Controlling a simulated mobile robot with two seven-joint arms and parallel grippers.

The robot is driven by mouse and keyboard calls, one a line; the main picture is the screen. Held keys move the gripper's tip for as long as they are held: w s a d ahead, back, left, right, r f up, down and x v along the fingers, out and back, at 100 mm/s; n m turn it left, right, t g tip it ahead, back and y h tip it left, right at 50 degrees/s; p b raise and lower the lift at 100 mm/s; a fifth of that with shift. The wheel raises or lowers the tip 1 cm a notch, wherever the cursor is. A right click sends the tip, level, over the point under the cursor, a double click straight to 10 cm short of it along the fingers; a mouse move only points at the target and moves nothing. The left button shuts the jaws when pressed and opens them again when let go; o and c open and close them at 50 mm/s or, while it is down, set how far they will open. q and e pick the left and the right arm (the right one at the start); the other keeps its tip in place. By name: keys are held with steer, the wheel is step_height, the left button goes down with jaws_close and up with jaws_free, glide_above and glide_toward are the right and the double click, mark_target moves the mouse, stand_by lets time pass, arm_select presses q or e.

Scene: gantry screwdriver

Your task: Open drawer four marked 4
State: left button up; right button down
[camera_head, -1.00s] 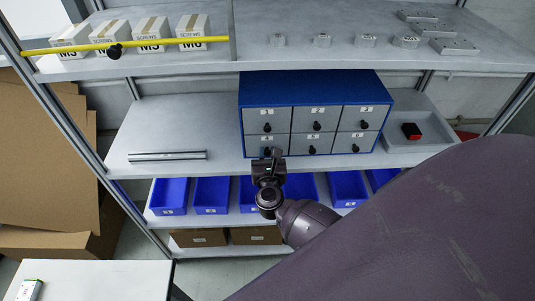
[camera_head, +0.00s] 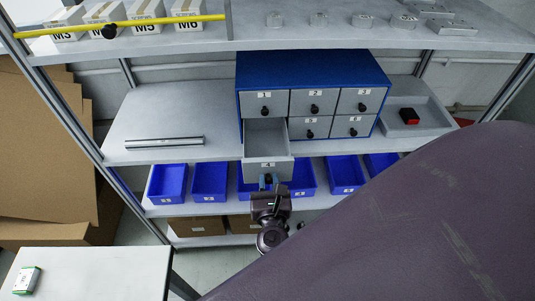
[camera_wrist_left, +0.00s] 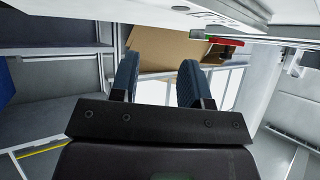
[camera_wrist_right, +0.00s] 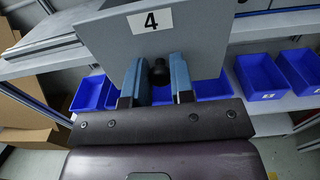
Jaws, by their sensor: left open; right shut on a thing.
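Drawer four (camera_head: 266,163), grey with a white label 4, is pulled out from the lower left of the blue cabinet (camera_head: 312,68). Its inside looks empty. My right gripper (camera_head: 268,181) is in front of the drawer, shut on its black knob. In the right wrist view the label 4 sits on the drawer front (camera_wrist_right: 165,35) above the knob (camera_wrist_right: 158,72), which is between the two fingers (camera_wrist_right: 155,80). My left gripper (camera_wrist_left: 157,80) shows only in its own wrist view, open with nothing between its fingers, away from the cabinet.
The other cabinet drawers are closed. Several blue bins (camera_head: 210,182) stand on the shelf below. A metal bar (camera_head: 165,142) lies left of the cabinet, and a grey tray (camera_head: 432,122) with a red-and-black item (camera_head: 409,116) stands right. A white table (camera_head: 95,272) is at lower left.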

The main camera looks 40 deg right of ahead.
arm_select(q)
steer(key=shift+w, duration=0.1)
arm_select(e)
steer(key=shift+s+a, duration=0.15)
steer(key=shift+s, duration=0.1)
steer(key=c, duration=1)
jaws_free()
steer(key=shift+r, duration=0.1)
steer(key=shift+r, duration=0.3)
arm_select(q)
steer(key=shift+s+r+p, duration=0.2)
steer(key=shift+r+p, duration=0.9)
steer(key=shift+p, duration=0.2)
steer(key=shift+s+r+p, duration=0.15)
steer(key=shift+r+p, duration=0.95)
steer(key=shift+p, duration=0.15)
arm_select(e)
steer(key=shift+r, duration=9.6)
